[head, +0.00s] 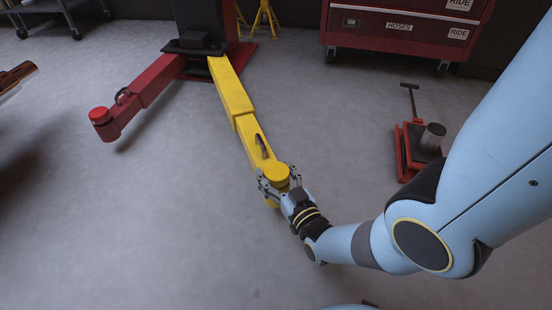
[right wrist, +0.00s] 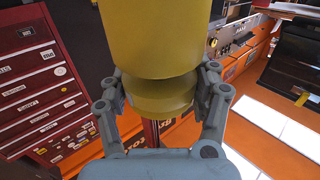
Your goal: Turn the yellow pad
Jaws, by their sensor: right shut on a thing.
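The yellow pad (head: 275,172) is a round disc at the near end of the yellow lift arm (head: 237,104). My right gripper (head: 280,182) is at the pad, with its fingers on either side of it. In the right wrist view, the pad (right wrist: 155,40) shows as a wide yellow cylinder with a narrower yellow part below. The right gripper's fingers (right wrist: 163,92) are shut around that yellow piece. My left gripper is not in view.
A red lift arm (head: 135,100) with a red pad reaches left from the lift column (head: 204,20). A red jack (head: 418,150) stands on the floor at right. A red tool cabinet (head: 405,30) is at the back. The grey floor left of the yellow arm is clear.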

